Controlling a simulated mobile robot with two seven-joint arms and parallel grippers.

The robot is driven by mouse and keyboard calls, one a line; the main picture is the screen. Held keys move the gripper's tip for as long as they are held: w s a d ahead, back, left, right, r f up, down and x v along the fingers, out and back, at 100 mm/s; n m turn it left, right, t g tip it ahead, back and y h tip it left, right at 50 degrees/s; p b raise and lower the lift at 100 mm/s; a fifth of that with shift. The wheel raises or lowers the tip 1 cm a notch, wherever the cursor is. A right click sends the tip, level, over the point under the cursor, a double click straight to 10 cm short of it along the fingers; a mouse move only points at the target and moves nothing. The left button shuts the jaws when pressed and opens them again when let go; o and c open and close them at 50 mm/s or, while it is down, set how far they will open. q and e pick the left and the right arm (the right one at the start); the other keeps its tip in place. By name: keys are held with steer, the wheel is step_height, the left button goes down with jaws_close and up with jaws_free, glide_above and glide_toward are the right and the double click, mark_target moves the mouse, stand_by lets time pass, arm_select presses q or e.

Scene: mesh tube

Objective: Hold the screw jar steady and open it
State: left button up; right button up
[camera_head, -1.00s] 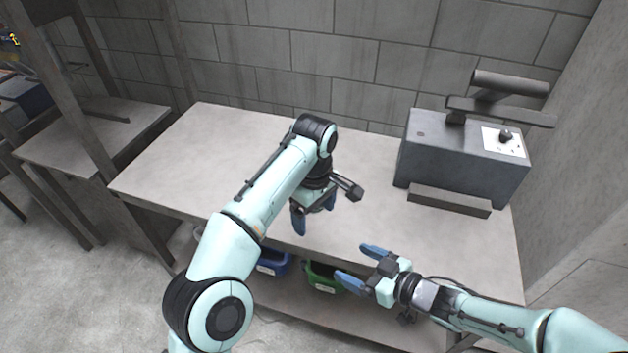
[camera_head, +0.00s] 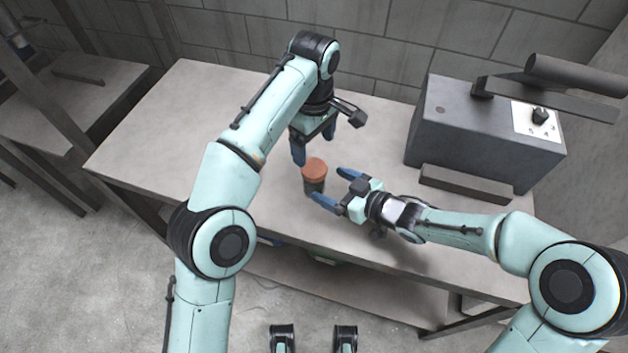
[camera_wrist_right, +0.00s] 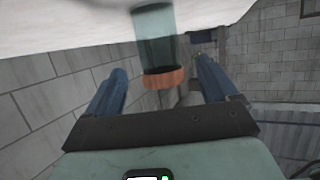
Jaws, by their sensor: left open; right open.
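The screw jar has a dark green translucent body (camera_head: 314,186) and an orange-brown lid (camera_head: 314,168). It stands upright near the front edge of the table. My left gripper (camera_head: 314,145) is open, pointing down just above and behind the jar, clear of the lid. My right gripper (camera_head: 331,187) is open and sideways, its fingertips close to the jar's right side. In the right wrist view the picture is upside down: the jar (camera_wrist_right: 154,40) hangs lid-down ahead of the gap between the two blue fingers (camera_wrist_right: 160,75). Contact with the jar is not visible.
A grey box-shaped machine (camera_head: 470,135) with a lever on top and a dial stands at the table's right. The left half of the tabletop (camera_head: 180,130) is bare. A block wall (camera_head: 400,45) runs behind the table.

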mark_target(323, 181)
steer(key=x, duration=0.7)
steer(key=shift+d, duration=0.1)
